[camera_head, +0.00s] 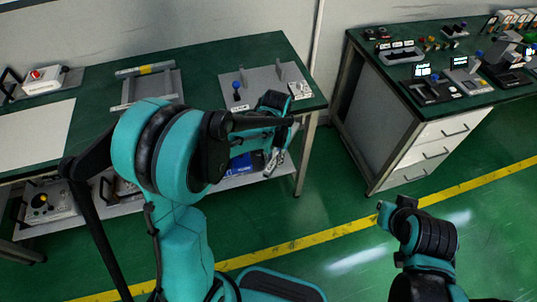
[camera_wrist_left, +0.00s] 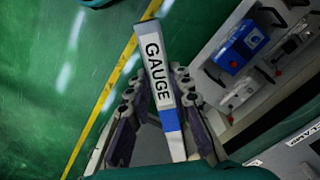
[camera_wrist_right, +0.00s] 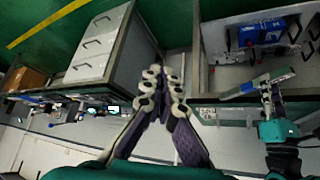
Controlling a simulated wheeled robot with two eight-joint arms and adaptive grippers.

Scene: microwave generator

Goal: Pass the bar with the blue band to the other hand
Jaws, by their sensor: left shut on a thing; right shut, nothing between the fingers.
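The bar (camera_wrist_left: 158,85) is pale, with a GAUGE label and a blue band (camera_wrist_left: 169,120) close to my left fingers. My left gripper (camera_wrist_left: 155,95) is shut on it, and the bar sticks out past the fingertips. In the head view my left gripper (camera_head: 273,160) is beyond my arm, in front of the left table; I cannot make out the bar there. In the right wrist view my left gripper (camera_wrist_right: 270,100) holds the bar (camera_wrist_right: 255,83) at the right. My right gripper (camera_wrist_right: 163,78) is shut and empty, apart from the bar. In the head view its fingers are not clear.
The left green table (camera_head: 200,80) carries a grey frame, a panel with a blue knob (camera_head: 236,86) and a white sheet. Its lower shelf holds a blue box (camera_wrist_left: 245,40). A second table (camera_head: 400,100) with drawers stands at right. Open green floor lies between.

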